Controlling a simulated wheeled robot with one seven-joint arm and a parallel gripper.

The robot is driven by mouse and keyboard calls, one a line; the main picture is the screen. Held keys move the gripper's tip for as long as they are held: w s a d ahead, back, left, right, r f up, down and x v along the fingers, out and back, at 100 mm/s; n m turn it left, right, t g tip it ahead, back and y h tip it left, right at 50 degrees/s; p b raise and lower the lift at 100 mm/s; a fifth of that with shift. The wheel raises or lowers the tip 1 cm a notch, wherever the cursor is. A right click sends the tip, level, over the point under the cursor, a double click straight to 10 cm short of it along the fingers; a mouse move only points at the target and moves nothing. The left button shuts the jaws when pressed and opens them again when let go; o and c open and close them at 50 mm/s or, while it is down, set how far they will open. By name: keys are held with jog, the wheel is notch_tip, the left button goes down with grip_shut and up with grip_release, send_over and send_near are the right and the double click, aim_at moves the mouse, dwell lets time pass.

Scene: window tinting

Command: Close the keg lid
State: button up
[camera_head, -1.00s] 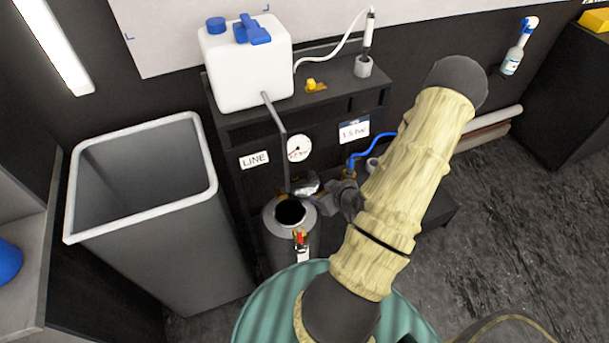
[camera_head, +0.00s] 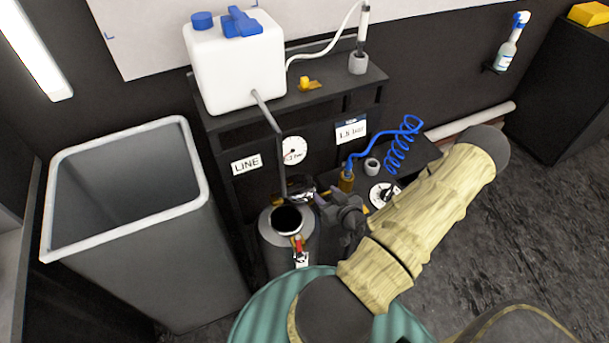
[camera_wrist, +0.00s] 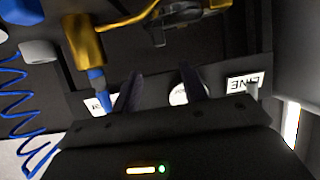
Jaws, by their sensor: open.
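The grey metal keg (camera_head: 272,250) stands in front of the black rack, with its round dark mouth (camera_head: 287,219) uncovered. A shiny metal piece (camera_head: 298,186), which looks like the lid, sits just behind the mouth; my gripper partly covers it. A red-handled fitting (camera_head: 298,245) is on the keg's front. My gripper (camera_head: 328,203) is just right of the keg mouth. In the wrist view its two dark fingers (camera_wrist: 160,88) are spread apart with nothing seen between them. The keg mouth cannot be made out there.
A white tank (camera_head: 238,68) stands on the black rack (camera_head: 335,92), and its pipe runs down behind the keg. A gauge (camera_head: 293,150) is on the rack. A coiled blue hose (camera_head: 400,150) is at right. A large grey bin (camera_head: 130,200) stands left of the keg.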

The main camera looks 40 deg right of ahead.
aim_at(309, 179)
jog(key=x, duration=1.5)
jog(key=shift+w+f, duration=0.1)
jog(key=shift+f, duration=0.15)
grip_shut()
